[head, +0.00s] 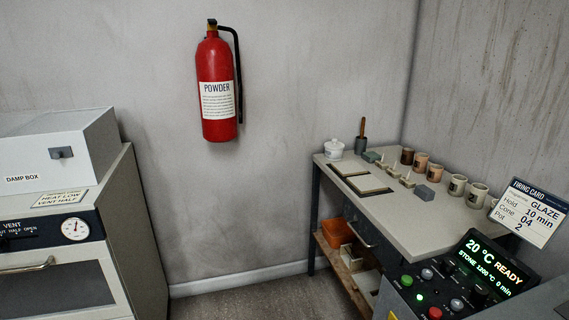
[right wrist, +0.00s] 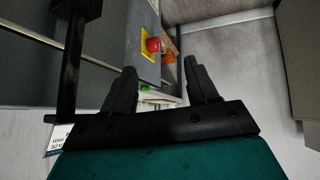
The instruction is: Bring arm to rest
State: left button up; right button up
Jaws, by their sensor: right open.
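My right gripper (right wrist: 158,82) shows in the right wrist view with its two dark fingers spread apart and nothing between them. Beyond the fingertips are the side of a grey cabinet with a red button (right wrist: 154,45) on a yellow plate, and an orange item on a low shelf. No arm or gripper of mine shows in the head view. My left gripper is not in any view.
A worktable (head: 437,228) with cups and small tools stands at the right, beside a control panel (head: 462,283) reading 20 °C READY. A kiln-like unit (head: 60,285) with a damp box (head: 57,150) stands left. A fire extinguisher (head: 217,85) hangs between. Floor (head: 240,300) between is clear.

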jog(key=s+f+n+g+y, duration=0.1)
jog(key=s+f+g, duration=0.3)
jog(key=s, duration=0.6)
jog(key=w+a+f+n+t+y, duration=0.1)
jog(key=w+a+f+t+y, duration=0.1)
jog(key=w+f+t, duration=0.4)
jog(key=shift+w+a+f+t, duration=0.3)
jog(key=shift+w+a+f, duration=0.4)
jog(key=shift+a, duration=0.1)
